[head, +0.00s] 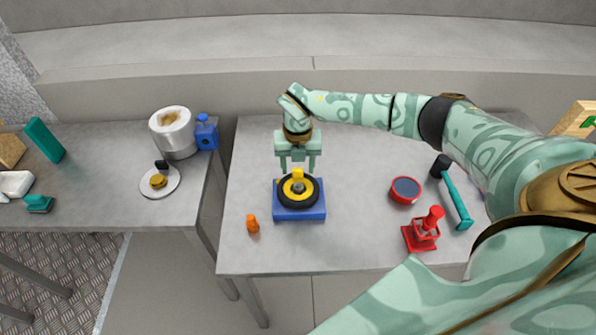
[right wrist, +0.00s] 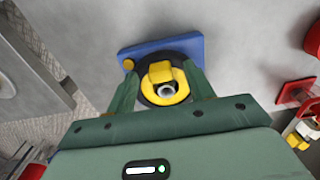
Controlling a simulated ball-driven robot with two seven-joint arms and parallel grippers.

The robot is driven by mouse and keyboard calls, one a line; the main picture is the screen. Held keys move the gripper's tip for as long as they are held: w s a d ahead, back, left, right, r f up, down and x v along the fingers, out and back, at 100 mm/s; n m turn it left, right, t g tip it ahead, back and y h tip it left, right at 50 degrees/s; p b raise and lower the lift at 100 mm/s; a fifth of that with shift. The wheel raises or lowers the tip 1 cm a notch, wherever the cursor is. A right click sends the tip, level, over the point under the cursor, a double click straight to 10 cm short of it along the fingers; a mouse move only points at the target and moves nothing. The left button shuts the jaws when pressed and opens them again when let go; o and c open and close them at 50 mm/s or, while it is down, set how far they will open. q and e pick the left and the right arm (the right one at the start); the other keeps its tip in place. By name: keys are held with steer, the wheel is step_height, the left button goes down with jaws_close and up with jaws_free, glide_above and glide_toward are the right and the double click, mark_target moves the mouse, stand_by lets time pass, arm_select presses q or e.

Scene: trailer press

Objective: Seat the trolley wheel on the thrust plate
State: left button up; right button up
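The trolley wheel (head: 286,200), a black tyre with a yellow hub, lies flat over the blue thrust plate (head: 311,214) on the middle table. In the right wrist view the wheel (right wrist: 148,97) and the blue plate (right wrist: 190,45) show beyond my fingers. A yellow block (head: 297,174) rises at the hub's far side. My right gripper (head: 298,168) points down just above the wheel. Its fingers are apart on either side of the yellow block, with gaps visible. Whether the wheel is fully down on the plate cannot be told. My left gripper is not in view.
An orange piece (head: 252,224) stands left of the plate. A red round container (head: 405,190), a red press-like tool (head: 422,232) and a teal-handled hammer (head: 457,199) lie to the right. A side table (head: 95,205) holds a metal pot (head: 172,136). The table's front middle is clear.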

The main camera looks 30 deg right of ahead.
steer(key=shift+r, duration=0.1)
step_height(320, 180, up, 16)
steer(key=p, duration=0.3)
